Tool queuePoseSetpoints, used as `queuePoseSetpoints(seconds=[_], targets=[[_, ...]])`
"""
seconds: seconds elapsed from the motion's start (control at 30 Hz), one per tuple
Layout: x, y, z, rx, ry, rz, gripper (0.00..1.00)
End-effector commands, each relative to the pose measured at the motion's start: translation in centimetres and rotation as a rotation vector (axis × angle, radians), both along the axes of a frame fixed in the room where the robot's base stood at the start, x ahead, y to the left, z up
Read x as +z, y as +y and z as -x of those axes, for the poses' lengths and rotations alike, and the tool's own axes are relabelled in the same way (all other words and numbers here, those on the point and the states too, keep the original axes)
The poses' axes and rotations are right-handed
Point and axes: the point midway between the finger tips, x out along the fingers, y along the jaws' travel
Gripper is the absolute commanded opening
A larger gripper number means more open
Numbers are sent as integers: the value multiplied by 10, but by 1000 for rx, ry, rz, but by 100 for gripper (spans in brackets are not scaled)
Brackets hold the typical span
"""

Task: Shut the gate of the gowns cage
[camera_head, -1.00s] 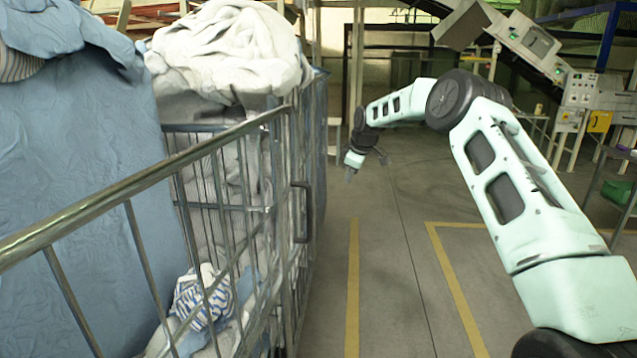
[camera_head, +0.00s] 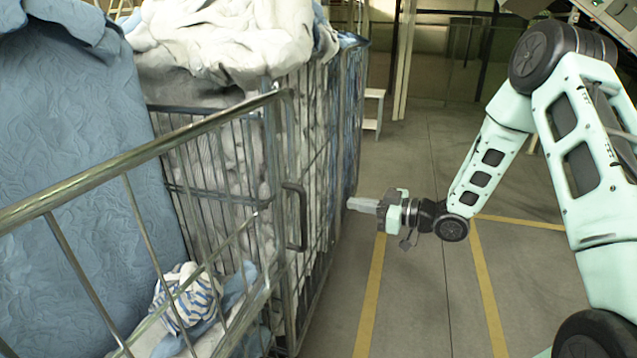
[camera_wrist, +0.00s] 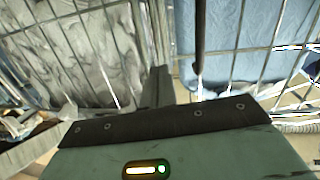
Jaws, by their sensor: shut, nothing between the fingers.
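A barred metal gate panel (camera_head: 215,265) with a thick top rail runs from the lower left to a corner post in the head view. A dark vertical handle (camera_head: 297,216) is fixed near its far end. I cannot tell from any label which cage holds gowns, nor whether the gate is latched. My gripper (camera_head: 352,204) is shut and empty. It points left, to the right of the handle and apart from it in the picture. In the wrist view, my closed fingers (camera_wrist: 156,88) point at the bars, and the dark handle (camera_wrist: 200,40) hangs just to their right.
Blue cloth (camera_head: 75,180) stands high on the left. A striped cloth (camera_head: 185,295) lies low behind the bars. A further cage (camera_head: 345,110) is heaped with white linen (camera_head: 225,40). Open floor with yellow lines (camera_head: 480,275) lies right of the cages.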

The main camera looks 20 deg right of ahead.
Motion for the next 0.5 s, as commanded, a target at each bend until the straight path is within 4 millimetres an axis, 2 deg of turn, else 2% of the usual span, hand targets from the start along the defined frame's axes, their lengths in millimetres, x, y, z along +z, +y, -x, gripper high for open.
queuePoseSetpoints(seconds=[0.03,0.1,0.2,0.33,0.5], targets=[[6,6,12,22,5,-48,0],[12,11,21,43,5,-93,0],[16,16,24,55,5,-120,0],[18,26,16,56,5,-122,0],[20,51,-6,56,4,-120,0]])
